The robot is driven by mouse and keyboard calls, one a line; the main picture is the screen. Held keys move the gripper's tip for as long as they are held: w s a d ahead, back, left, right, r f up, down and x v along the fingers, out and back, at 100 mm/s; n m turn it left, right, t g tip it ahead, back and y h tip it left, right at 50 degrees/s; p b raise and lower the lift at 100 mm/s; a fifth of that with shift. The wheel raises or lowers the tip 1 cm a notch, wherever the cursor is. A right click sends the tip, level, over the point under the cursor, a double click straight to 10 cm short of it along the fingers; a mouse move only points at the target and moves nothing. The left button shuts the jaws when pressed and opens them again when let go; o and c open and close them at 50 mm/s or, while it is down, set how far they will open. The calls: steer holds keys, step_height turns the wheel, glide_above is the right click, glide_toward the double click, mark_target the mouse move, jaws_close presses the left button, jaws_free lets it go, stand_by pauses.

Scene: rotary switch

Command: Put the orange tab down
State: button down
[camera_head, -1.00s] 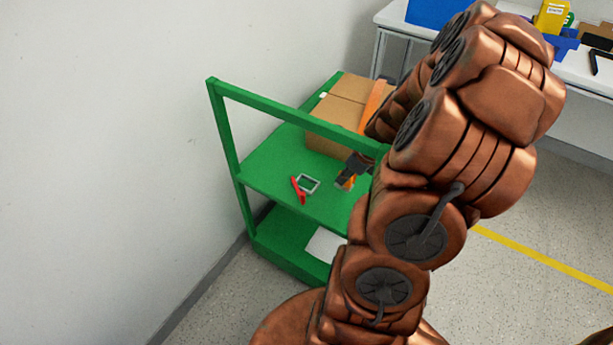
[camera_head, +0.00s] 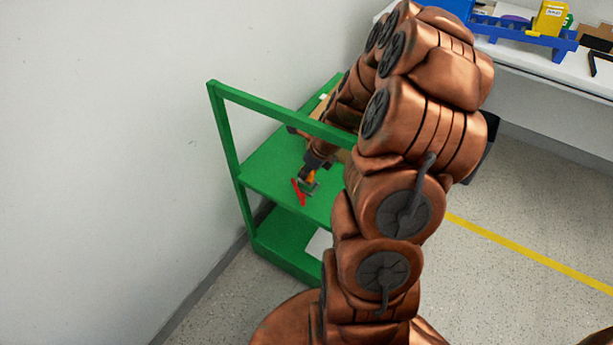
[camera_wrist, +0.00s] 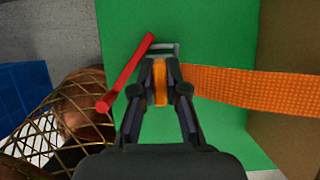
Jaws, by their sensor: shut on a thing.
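My gripper (camera_head: 309,186) is over the green cart shelf (camera_head: 263,172). In the wrist view its fingers (camera_wrist: 160,68) are shut on the orange tab (camera_wrist: 159,84), a narrow upright orange piece between them. The fingertips are over the near edge of a small grey rectangular frame (camera_wrist: 166,49) and hide part of it. I cannot tell whether the tab touches the frame or the shelf. A red stick-like piece (camera_wrist: 126,72) with a round end lies slanted just left of the fingers; it also shows in the head view (camera_head: 298,192).
A wide orange strap (camera_wrist: 250,88) runs right from beside the fingers across a cardboard box (camera_wrist: 290,135). The cart's green rail (camera_head: 280,113) stands along the shelf. A white workbench (camera_head: 540,65) with a blue rack (camera_head: 505,30) is behind.

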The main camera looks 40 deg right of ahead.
steer(key=shift+f, duration=1.3)
steer(key=shift+f, duration=0.1)
steer(key=c, duration=1.2)
jaws_free()
steer(key=v, duration=1.2)
